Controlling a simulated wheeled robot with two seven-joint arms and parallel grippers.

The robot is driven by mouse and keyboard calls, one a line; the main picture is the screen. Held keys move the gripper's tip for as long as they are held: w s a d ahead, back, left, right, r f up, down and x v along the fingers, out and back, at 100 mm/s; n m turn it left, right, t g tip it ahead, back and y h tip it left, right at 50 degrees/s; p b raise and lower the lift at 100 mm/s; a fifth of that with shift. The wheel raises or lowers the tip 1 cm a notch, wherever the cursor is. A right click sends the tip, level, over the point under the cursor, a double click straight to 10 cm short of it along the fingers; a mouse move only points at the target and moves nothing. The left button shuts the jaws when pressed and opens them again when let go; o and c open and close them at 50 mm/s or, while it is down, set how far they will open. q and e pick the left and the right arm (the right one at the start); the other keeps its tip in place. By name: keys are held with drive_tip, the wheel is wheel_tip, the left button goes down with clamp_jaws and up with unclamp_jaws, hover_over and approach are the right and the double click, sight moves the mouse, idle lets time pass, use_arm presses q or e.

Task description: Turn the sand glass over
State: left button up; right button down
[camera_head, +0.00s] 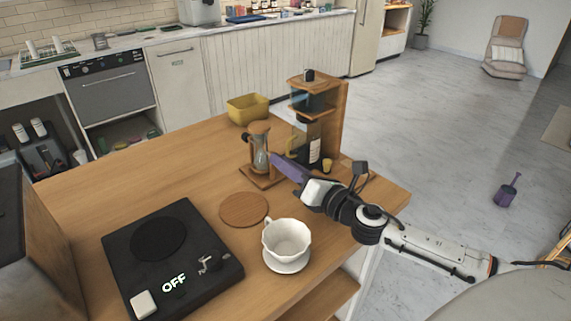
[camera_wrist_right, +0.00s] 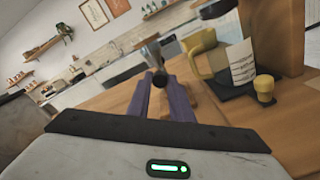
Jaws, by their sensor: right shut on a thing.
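The exact contact is partly hidden by the fingers. My left gripper is not in view.
A wooden coffee stand (camera_head: 334,125) with a carafe is close behind my right gripper. A yellow bin (camera_head: 247,108) stands at the back. A white cup (camera_head: 286,236) on a saucer, a round wooden coaster (camera_head: 244,209) and a black hot plate (camera_head: 140,285) are in front.

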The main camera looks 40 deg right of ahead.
drive_tip(key=c, duration=1.6)
unclamp_jaws()
drive_tip(key=shift+s, duration=0.1)
drive_tip(key=shift+s+f, duration=0.1)
drive_tip(key=shift+s, duration=0.15)
drive_tip(key=s, duration=0.2)
drive_tip(key=s+b, duration=0.1)
drive_tip(key=s, duration=0.5)
drive_tip(key=shift+s+d+b, duration=0.1)
drive_tip(key=shift+d+b, duration=0.25)
drive_tip(key=shift+b, duration=0.05)
drive_tip(key=shift+s, duration=0.7)
